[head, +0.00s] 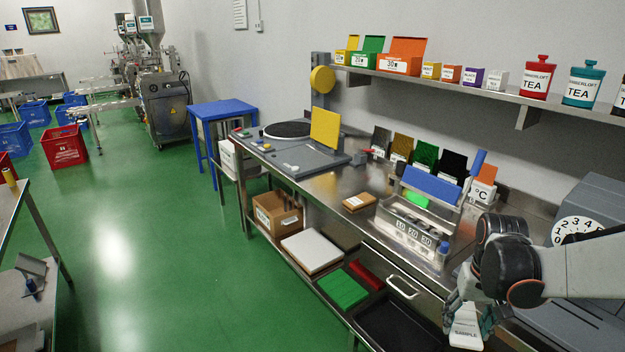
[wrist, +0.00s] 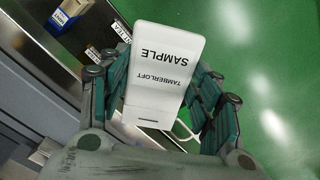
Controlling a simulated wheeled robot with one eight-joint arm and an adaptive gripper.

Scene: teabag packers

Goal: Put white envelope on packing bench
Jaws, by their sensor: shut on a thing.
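A white envelope (wrist: 163,68) marked TAMBERLOFT SAMPLE sits between the fingers of my gripper (wrist: 160,105) in the wrist view. My gripper is shut on it. In the head view the envelope (head: 466,328) hangs below my gripper (head: 468,312) at the lower right, off the front edge of the steel packing bench (head: 328,187). Green floor shows beyond the envelope in the wrist view. The bench runs from the centre to the right, and my arm hides part of its near right end.
A dial scale (head: 577,231) stands at the right. Bare steel lies around the brown packet. A shelf (head: 450,85) hangs above.

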